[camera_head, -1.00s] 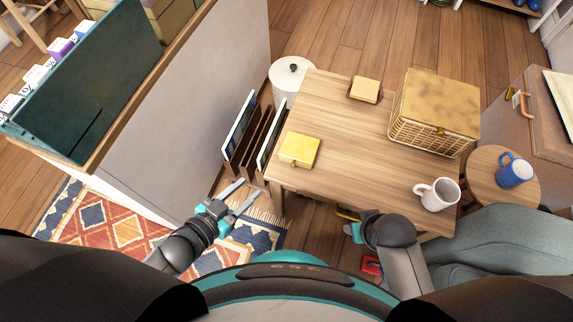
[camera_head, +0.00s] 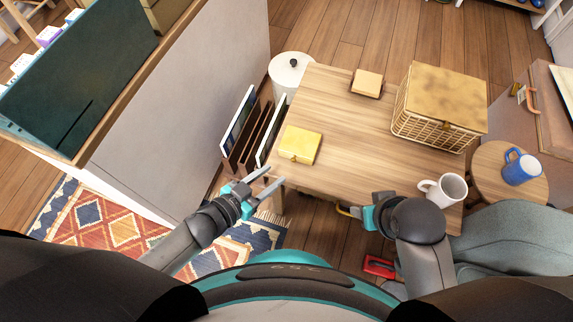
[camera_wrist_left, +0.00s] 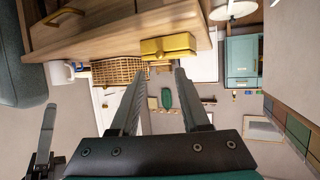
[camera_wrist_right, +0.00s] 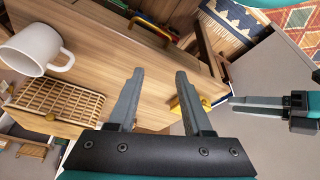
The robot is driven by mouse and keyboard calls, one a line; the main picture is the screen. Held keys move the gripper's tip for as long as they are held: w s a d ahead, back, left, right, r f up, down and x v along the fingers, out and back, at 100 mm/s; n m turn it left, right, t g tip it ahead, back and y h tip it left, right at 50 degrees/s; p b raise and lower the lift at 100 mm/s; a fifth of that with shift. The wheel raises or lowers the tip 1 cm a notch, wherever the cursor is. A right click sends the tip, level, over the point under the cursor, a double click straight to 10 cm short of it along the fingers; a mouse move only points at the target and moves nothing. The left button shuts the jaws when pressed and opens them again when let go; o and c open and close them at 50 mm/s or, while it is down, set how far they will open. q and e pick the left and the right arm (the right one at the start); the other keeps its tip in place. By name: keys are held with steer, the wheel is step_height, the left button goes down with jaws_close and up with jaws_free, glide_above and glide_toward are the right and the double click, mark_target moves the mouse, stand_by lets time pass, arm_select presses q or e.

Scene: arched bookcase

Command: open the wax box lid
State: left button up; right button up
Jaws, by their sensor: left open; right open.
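The wax box appears to be the small yellow box (camera_head: 299,145), sitting closed near the table's left front corner. My left gripper (camera_head: 275,175) is open and empty just off that corner, in front of the box and apart from it. In the left wrist view the box (camera_wrist_left: 168,47) lies ahead of the open fingers (camera_wrist_left: 158,73). My right gripper (camera_head: 352,211) is at the table's front edge, partly hidden by its wrist. In the right wrist view its fingers (camera_wrist_right: 160,75) are open and empty; the box (camera_wrist_right: 189,103) shows partly behind one finger.
The wooden table (camera_head: 345,140) also bears a wicker basket (camera_head: 440,105), a small tan block (camera_head: 367,83) and a white mug (camera_head: 443,189) by the right arm. A rack of upright panels (camera_head: 250,135) stands left of the table. The tabletop's middle is clear.

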mark_target(292, 161)
arm_select(q)
steer(key=b+x, duration=0.1)
steer(key=x, duration=0.3)
steer(key=shift+w+f+b, duration=0.1)
steer(key=shift+f+b, duration=0.05)
steer(key=shift+b, duration=0.25)
steer(key=shift+w+d+f, duration=0.15)
steer(key=shift+w+d, duration=0.1)
steer(key=shift+b+x, duration=0.55)
steer(key=shift+x, duration=0.35)
arm_select(e)
steer(key=shift+w+a+r+t+y, duration=0.2)
steer(key=shift+w+a+r+t, duration=0.25)
steer(key=shift+r, duration=0.15)
steer(key=shift+w+a+r+t+y, duration=0.2)
steer(key=shift+w+a+r+t, duration=0.15)
steer(key=shift+r, duration=0.25)
steer(key=shift+w+a+r+t+y, duration=0.2)
steer(key=shift+w+a+r+t, duration=0.15)
steer(key=shift+a+r+t, duration=0.2)
steer(key=shift+d, duration=0.1)
arm_select(q)
jaws_close()
